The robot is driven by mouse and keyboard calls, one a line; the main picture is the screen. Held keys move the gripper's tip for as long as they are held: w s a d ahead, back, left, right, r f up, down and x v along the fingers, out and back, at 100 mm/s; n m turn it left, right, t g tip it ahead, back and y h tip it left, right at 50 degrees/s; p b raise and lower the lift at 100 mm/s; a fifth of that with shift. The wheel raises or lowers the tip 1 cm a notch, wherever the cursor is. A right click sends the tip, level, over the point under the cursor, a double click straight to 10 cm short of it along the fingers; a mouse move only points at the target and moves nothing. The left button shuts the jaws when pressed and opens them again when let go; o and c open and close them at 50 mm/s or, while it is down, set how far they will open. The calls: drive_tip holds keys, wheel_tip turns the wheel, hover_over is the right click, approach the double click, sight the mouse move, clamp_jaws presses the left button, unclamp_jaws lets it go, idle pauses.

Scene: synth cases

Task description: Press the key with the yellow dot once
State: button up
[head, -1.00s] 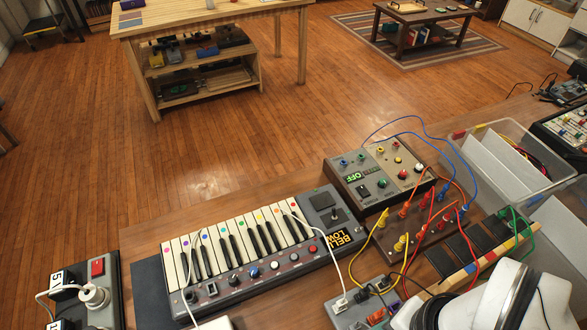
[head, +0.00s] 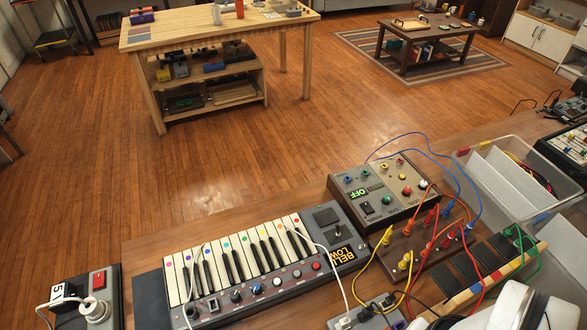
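A small keyboard (head: 250,268) with white and black keys lies on the wooden bench at lower centre. Its white keys carry small coloured dots near their far ends. The dot that looks yellow (head: 261,232) is right of the middle of the row, but the dots are tiny and the shade is hard to be sure of. No key looks clearly pressed. My gripper is not in the head view; a white and black part at the bottom right looks like my arm.
White cables cross the keyboard's left and right parts. A box with a red switch (head: 98,281) is at left. A clear bin (head: 465,157) is at right.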

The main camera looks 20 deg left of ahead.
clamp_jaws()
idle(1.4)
